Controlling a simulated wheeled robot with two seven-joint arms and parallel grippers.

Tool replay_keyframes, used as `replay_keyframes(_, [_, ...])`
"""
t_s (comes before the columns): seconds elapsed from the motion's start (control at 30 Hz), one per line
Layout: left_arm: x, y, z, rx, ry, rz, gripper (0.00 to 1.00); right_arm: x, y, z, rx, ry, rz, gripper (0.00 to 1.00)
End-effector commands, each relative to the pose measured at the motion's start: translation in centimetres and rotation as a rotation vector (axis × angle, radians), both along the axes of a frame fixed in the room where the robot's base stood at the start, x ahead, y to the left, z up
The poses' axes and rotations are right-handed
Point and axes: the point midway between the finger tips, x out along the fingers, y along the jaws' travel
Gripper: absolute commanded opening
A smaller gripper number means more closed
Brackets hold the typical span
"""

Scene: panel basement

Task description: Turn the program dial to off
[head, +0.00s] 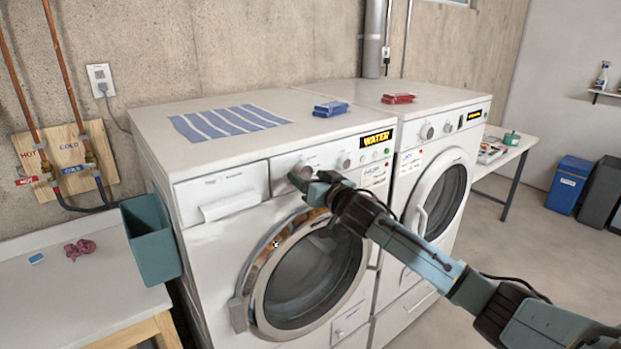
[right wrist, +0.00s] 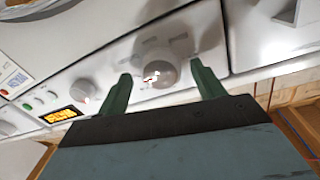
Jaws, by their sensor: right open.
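The front-loading washer (head: 225,243) with the "WATER" label stands at the left of the pair. Its program dial (head: 301,174) is a round grey knob on the control panel, partly hidden by my right gripper (head: 312,180) in the head view. In the right wrist view the dial (right wrist: 158,70) lies between the two green fingertips of my right gripper (right wrist: 162,88). The fingers are open, with a gap on each side of the dial. The dial's pointer mark is too unclear to read. My left gripper is not in view.
A smaller knob (head: 344,161) and small buttons sit right of the dial. A second machine (head: 432,192) stands beside the washer at right. A teal bin (head: 151,240) is at the washer's left side. A striped cloth, a blue item and a red item lie on top.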

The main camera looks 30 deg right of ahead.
Motion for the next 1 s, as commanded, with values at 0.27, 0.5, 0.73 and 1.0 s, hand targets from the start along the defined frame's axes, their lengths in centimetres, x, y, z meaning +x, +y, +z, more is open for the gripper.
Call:
replay_keyframes(0.27, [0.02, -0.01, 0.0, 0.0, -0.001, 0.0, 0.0, -0.03, 0.02, -0.01, 0.0, 0.0, 0.0, 0.46])
replay_keyframes(0.5, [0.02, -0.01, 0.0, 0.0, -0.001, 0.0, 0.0, -0.04, 0.0, -0.01, 0.0, 0.0, 0.0, 0.23])
replay_keyframes(0.73, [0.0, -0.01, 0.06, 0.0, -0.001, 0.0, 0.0, -0.04, -0.02, -0.01, -0.035, -0.003, -0.001, 0.23])
replay_keyframes(1.0, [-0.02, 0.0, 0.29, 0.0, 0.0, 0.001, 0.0, -0.02, -0.04, 0.0, -0.191, -0.015, 0.001, 0.23])
